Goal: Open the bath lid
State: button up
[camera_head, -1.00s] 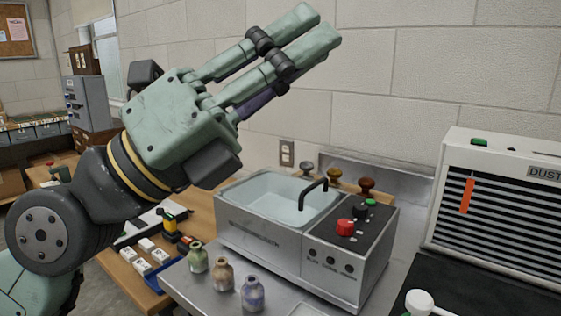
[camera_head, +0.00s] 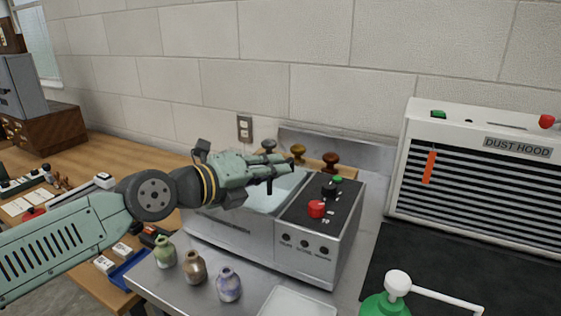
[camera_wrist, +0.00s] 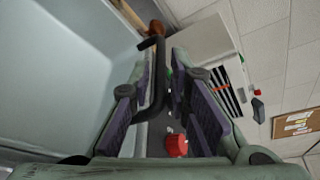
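The silver bath (camera_head: 240,236) stands on the metal bench, with red and black knobs on its right-hand panel. Its pale blue lid (camera_head: 270,203) lies flat across the top, partly hidden by my arm. A black bar handle (camera_wrist: 158,82) stands at the lid's panel-side edge; only a bit of it shows below my fingers in the head view. My gripper (camera_head: 292,161) is at the handle. In the wrist view its two padded fingers (camera_wrist: 158,108) are apart on either side of the handle, with gaps visible; contact is not clear.
Small green (camera_head: 165,252), brown (camera_head: 195,267) and blue (camera_head: 228,285) bottles stand in front of the bath. Wooden-knobbed stamps (camera_head: 330,162) stand behind it. A dust hood (camera_head: 470,190) is at right, and a green bottle with a white pump (camera_head: 390,303) is at front right.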

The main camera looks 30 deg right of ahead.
jog(key=shift+x, duration=1.4)
jog(key=shift+c, duration=0.2)
grip_shut()
